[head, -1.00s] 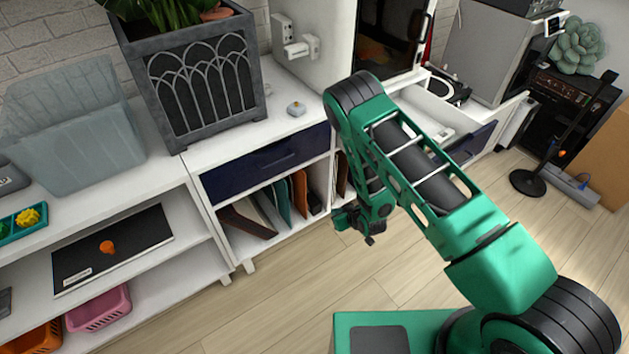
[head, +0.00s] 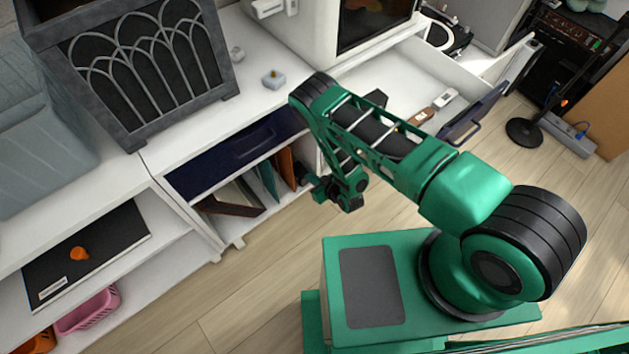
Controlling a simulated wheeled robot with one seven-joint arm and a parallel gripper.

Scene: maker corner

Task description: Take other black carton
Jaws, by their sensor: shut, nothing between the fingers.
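No thing in the head view is clearly a black carton. A small black object (head: 376,97), partly hidden behind my arm, lies in the open white drawer (head: 408,75); I cannot tell whether it is a carton. A flat black panel (head: 105,243) with a white label lies on the left shelf, an orange knob-like piece (head: 79,253) on it. My gripper (head: 309,184) is low in front of the shelf cubby with upright folders. It is shut and empty; its fingertips are small and partly hidden by my wrist.
A navy drawer front (head: 225,155) sits above the folders (head: 270,180). A brown item (head: 421,117) and a white item (head: 446,97) lie in the open drawer. Floor (head: 235,300) is clear.

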